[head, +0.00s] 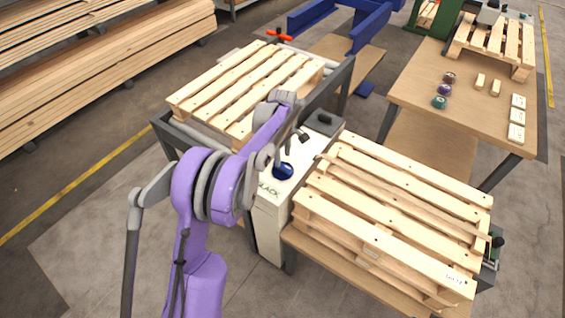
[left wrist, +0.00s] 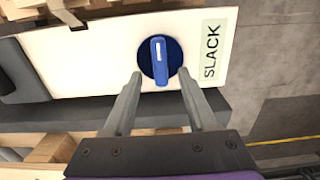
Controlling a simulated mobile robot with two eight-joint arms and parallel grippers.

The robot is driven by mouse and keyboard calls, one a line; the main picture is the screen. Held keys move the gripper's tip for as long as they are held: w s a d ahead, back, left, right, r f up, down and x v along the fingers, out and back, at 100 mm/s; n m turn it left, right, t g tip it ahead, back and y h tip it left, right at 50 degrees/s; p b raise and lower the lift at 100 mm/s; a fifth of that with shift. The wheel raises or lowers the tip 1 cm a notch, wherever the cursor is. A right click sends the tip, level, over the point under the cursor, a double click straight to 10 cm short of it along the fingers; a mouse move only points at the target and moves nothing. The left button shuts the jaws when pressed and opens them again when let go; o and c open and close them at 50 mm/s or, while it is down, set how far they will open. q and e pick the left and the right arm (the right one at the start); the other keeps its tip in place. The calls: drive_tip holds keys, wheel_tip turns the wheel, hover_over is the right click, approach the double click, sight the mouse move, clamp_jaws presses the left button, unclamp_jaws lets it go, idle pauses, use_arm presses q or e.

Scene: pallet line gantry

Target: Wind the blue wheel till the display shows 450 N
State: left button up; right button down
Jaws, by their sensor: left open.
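The blue wheel (head: 283,171) is a dark blue round dial on the top of a white housing (head: 269,222). In the left wrist view the blue wheel (left wrist: 159,48) has a raised lighter-blue grip bar with a white mark. A pale green display (left wrist: 212,52) beside it reads SLACK; in the head view it is partly hidden by my arm. My left gripper (head: 274,160) is at the wheel's upper left, and its fingers (left wrist: 160,72) are open, one at each side of the wheel's near edge. They do not appear closed on the bar. My right gripper is out of view.
One pallet (head: 245,85) lies on the frame behind, and stacked pallets (head: 390,220) stand right of the housing. A wooden table (head: 420,82) with small coloured knobs and white blocks is at the back right. Stacked planks (head: 90,60) lie at the back left. Floor at the front left is clear.

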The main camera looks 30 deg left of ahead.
sight(283, 165)
use_arm(q)
drive_tip(key=shift+f, duration=1.95)
clamp_jaws()
